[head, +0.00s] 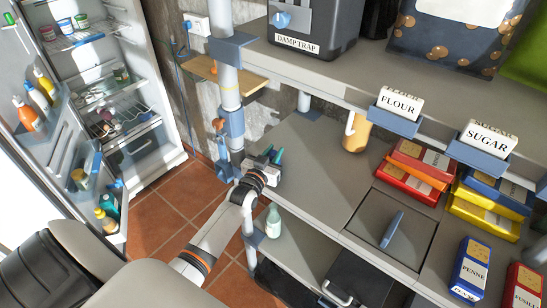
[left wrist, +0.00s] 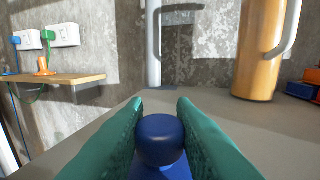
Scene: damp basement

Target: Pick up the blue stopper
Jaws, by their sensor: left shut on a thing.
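The blue stopper (left wrist: 160,138) shows in the left wrist view as a dark blue rounded knob with more blue below it. It sits between the two teal fingers of my left gripper (left wrist: 160,130), which is shut on it. In the head view my left gripper (head: 273,155) is at the left end of the grey worktop, close to the blue-clamped post. I cannot make out the stopper there between the fingertips. Whether its lower part touches the worktop is hidden. My right gripper is not in view.
The worktop (head: 307,155) is clear just right of the gripper. An orange jug (head: 356,133) stands farther back. Flour (head: 399,104) and sugar (head: 487,138) boxes sit on the shelf edge above. A pale bottle (head: 273,222) stands on the lower shelf. The fridge (head: 165,90) is open at left.

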